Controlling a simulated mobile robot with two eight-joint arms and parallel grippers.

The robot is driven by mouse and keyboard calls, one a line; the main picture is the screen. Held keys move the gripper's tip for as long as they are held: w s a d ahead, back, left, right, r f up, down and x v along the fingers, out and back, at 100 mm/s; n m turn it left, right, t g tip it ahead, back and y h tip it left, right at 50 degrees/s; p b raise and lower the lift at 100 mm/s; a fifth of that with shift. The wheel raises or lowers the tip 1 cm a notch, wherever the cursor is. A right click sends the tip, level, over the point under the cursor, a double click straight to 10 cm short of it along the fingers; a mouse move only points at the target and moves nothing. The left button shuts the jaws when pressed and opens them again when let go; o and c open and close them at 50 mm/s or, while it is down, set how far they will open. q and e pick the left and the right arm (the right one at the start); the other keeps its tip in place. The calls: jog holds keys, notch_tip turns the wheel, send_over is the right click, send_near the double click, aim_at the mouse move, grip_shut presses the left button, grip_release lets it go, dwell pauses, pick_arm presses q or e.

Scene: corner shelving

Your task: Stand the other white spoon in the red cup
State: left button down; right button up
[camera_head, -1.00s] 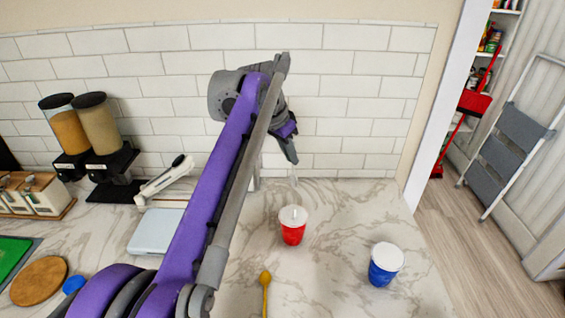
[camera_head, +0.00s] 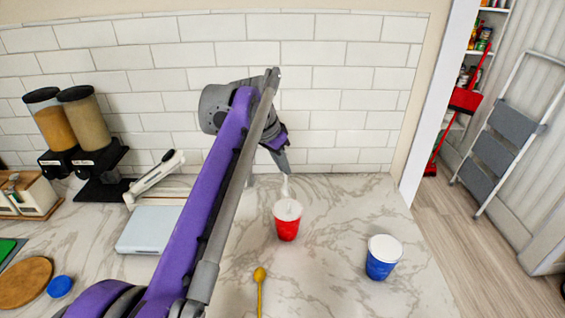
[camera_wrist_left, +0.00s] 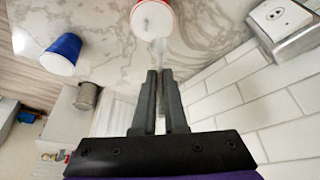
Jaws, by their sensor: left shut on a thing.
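The red cup (camera_head: 287,226) stands upright on the marble counter, its white inside facing up. It also shows at the top of the left wrist view (camera_wrist_left: 168,30). A small white piece shows inside it, perhaps a spoon end; I cannot tell. My left gripper (camera_head: 284,170) is shut on a white spoon (camera_head: 285,187), which hangs down from the fingertips close above the cup's rim. In the left wrist view the spoon (camera_wrist_left: 159,47) extends from the closed fingers (camera_wrist_left: 160,75) beside the cup's edge. Whether it touches the cup is unclear. My right gripper is not seen.
A blue cup (camera_head: 381,262) stands to the right. A yellow spoon (camera_head: 260,288) lies in front. A pale flat box (camera_head: 150,230) and cereal dispensers (camera_head: 85,125) are to the left. The tiled wall (camera_head: 340,95) is close behind the gripper. Counter between the cups is clear.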

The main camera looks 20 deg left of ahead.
pick_arm(q)
notch_tip(320, 180, down, 2)
jog(key=shift+f+b, duration=0.15)
jog(key=shift+b, duration=0.35)
notch_tip(320, 180, down, 7)
jog(key=b, duration=0.3)
jog(key=shift+r, duration=0.2)
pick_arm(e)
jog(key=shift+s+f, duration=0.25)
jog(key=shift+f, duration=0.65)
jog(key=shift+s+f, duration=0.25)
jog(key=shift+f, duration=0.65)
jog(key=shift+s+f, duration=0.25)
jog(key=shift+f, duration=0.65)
pick_arm(q)
jog(key=c, duration=0.9)
grip_release()
jog(key=shift+r, duration=0.1)
jog(key=p+v, duration=0.1)
jog(key=v, duration=0.9)
jog(key=shift+s+r, duration=0.15)
jog(key=shift+r, duration=0.15)
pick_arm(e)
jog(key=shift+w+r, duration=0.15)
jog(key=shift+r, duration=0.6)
